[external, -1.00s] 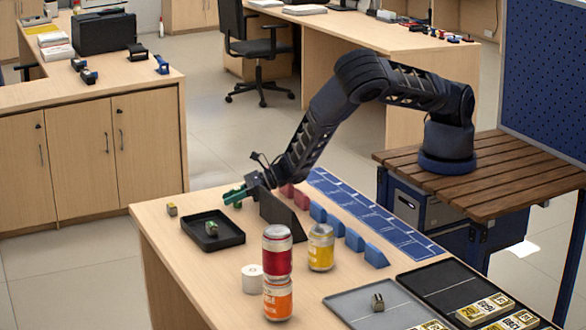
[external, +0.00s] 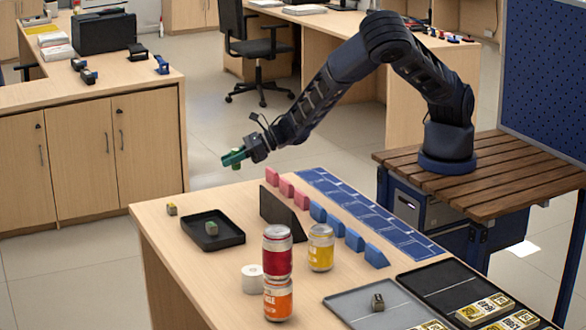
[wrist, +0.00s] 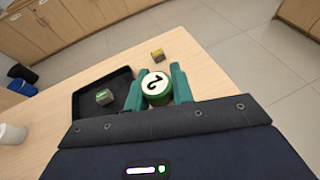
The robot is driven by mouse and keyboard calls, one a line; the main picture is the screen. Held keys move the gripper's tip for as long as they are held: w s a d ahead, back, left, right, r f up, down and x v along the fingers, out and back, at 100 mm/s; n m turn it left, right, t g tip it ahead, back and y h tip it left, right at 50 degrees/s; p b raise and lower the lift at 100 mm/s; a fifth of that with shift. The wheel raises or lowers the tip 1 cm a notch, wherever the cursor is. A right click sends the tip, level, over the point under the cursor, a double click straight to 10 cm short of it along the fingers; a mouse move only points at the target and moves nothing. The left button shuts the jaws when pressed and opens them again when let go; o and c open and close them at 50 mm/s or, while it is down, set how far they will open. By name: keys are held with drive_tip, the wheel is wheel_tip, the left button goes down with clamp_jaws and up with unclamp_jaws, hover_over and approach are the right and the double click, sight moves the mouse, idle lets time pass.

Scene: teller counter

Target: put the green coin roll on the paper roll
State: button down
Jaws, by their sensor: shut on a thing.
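My gripper (external: 235,158) is shut on the green coin roll, held in the air above the far left part of the counter. In the wrist view the green coin roll (wrist: 156,88) shows its white end with a "2" between the teal fingers. In the external view the fingers hide most of the green coin roll (external: 236,164). The white paper roll (external: 252,278) stands upright on the counter, left of the stacked cans and well apart from my gripper. A white shape at the wrist view's left edge is probably the paper roll (wrist: 12,134).
A black tray (external: 232,240) holding a small greenish block lies between my gripper and the paper roll. A red can (external: 277,252) stands on an orange can (external: 278,300), close by the paper roll. A yellow can (external: 321,248) and a dark upright panel (external: 284,216) stand to the right.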

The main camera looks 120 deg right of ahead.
wheel_tip(320, 180, up, 8)
drive_tip(key=shift+f, duration=0.2)
